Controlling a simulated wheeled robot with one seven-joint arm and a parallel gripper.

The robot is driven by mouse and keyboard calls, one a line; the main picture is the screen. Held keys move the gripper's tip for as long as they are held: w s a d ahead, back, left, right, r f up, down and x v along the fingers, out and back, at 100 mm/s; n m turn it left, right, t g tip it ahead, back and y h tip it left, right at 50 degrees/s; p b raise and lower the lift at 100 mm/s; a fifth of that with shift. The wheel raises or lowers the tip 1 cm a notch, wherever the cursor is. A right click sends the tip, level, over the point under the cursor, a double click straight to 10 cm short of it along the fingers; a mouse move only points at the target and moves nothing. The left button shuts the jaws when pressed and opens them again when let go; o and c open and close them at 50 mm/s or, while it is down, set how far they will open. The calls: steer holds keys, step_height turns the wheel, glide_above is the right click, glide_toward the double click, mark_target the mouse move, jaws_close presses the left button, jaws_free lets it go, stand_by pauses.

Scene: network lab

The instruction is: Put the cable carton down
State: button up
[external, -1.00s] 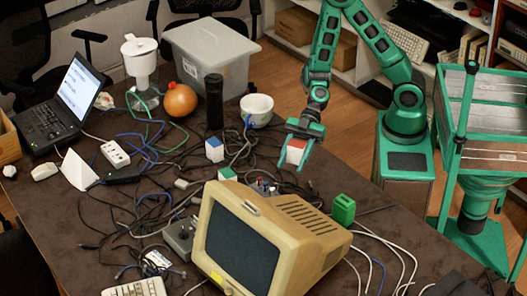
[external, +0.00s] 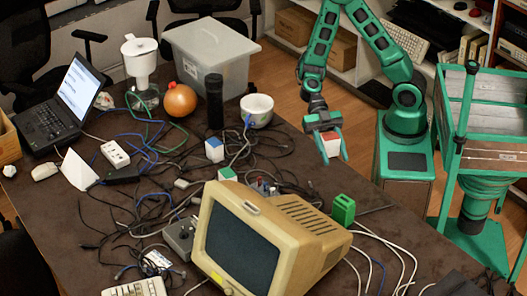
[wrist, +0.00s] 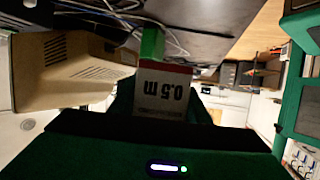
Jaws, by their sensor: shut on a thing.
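The cable carton (external: 331,147) is a small white box with a red edge, held in my gripper (external: 332,154). My gripper is shut on it near the table's right edge, and the carton looks to be above the surface. In the wrist view the carton (wrist: 163,90) shows its white face with "0.5 m" upside down and a red band. The fingers cover its sides in the external view. I cannot tell the exact height above the table.
A beige monitor (external: 300,225) and a green block (external: 342,210) stand nearer the camera. Loose cables and a small white-and-blue box (external: 214,150) lie to the left. A white bowl (external: 257,110) stands behind left. The dark table (external: 300,172) has some bare room near the gripper.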

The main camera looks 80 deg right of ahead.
mark_target(330, 189)
steer(key=shift+f, duration=6.1)
steer(key=o, duration=1.1)
steer(key=shift+w+d+r, duration=0.15)
steer(key=shift+w+d, duration=0.05)
steer(key=shift+d, duration=0.1)
steer(key=v, duration=1.1)
steer(key=shift+d, duration=0.15)
